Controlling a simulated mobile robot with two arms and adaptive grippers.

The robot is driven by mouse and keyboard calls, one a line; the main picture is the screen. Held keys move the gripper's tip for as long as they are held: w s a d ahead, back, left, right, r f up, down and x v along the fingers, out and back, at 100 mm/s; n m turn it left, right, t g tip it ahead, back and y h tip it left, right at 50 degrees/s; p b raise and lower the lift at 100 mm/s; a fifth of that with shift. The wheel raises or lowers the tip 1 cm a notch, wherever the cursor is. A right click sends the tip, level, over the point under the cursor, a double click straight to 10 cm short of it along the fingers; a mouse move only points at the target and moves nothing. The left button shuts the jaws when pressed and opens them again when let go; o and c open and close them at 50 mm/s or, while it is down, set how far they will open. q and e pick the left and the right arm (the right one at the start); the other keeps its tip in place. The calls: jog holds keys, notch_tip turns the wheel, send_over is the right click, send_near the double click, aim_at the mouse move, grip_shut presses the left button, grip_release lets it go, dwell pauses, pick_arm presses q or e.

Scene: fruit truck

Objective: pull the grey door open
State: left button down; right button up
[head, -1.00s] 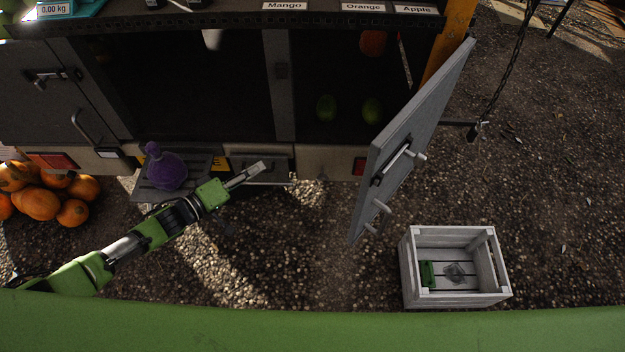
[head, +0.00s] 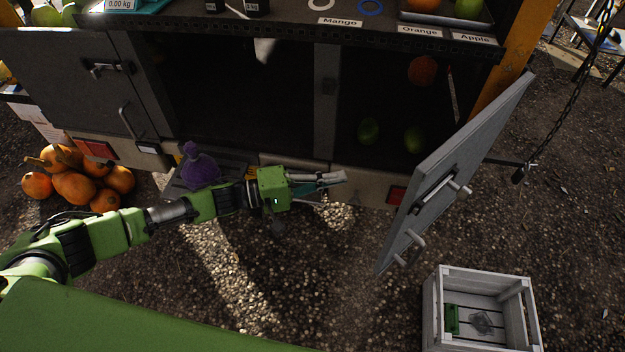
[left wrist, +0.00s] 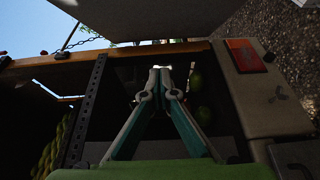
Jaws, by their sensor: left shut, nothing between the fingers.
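The grey door (head: 455,165) on the right of the truck stands swung outward, with handles on its face. Behind it the right compartment is open and shows mangoes (head: 368,131) inside. A second grey door (head: 75,75) is at the left of the truck. My left gripper (head: 343,176) is shut and empty, in front of the truck's lower edge and left of the open door, apart from it. In the left wrist view its fingertips (left wrist: 163,70) meet and point toward the compartment opening. My right gripper is not in view.
A white crate (head: 434,312) stands on the ground at the lower right. Pumpkins (head: 75,187) are piled at the left. A purple sack (head: 200,168) sits on the step behind my left arm. A chain (head: 565,110) hangs at the right.

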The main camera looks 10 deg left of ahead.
pick_arm(q)
jog(key=s+d, duration=0.1)
jog(key=s+d+p, duration=0.1)
jog(key=d, duration=0.1)
jog(key=shift+s+d, duration=0.25)
jog(key=shift+s, duration=0.15)
